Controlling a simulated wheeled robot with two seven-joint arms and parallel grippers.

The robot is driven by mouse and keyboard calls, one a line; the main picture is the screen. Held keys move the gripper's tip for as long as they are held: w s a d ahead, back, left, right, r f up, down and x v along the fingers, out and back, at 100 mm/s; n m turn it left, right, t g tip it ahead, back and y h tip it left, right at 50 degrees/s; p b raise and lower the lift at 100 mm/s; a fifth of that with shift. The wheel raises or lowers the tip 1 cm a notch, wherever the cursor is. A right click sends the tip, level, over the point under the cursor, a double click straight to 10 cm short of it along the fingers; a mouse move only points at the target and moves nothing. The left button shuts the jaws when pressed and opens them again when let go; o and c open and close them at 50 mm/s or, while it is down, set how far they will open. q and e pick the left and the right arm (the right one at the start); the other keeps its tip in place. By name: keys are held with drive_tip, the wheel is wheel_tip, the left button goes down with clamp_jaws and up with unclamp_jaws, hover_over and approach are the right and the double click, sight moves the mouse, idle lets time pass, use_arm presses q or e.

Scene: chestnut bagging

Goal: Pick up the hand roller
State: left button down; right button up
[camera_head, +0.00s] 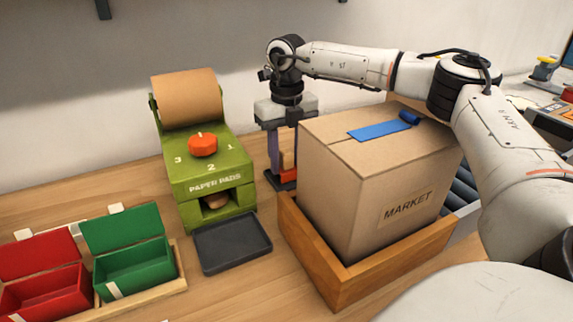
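My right gripper (282,150) points down behind the left rear corner of the cardboard box. One dark purple finger shows, next to an upright item with a wooden-brown handle and red lower part, which looks like the hand roller (288,161). The box hides part of it and the other finger, so I cannot tell whether the gripper is closed on it. My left gripper is not in view.
The closed cardboard box (360,190) marked MARKET stands in a wooden tray (330,284), with blue tape (378,131) on top. A green paper dispenser (212,175), dark tray (231,243), red box (45,290) and green box (135,267) stand left. Bare table shows in front.

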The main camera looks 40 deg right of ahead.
drive_tip(key=c, duration=0.5)
drive_tip(key=shift+c, duration=0.2)
drive_tip(key=shift+d+r, duration=0.2)
drive_tip(key=shift+r, duration=0.35)
wheel_tip(320, 180, up, 6)
drive_tip(key=shift+f+p, duration=0.15)
drive_tip(key=shift+p, duration=0.3)
drive_tip(key=s+d, duration=0.3)
drive_tip(key=d, duration=0.6)
drive_tip(key=s+d+p, duration=0.1)
drive_tip(key=s+d, duration=0.2)
drive_tip(key=d, duration=0.6)
drive_tip(key=shift+d, duration=0.35)
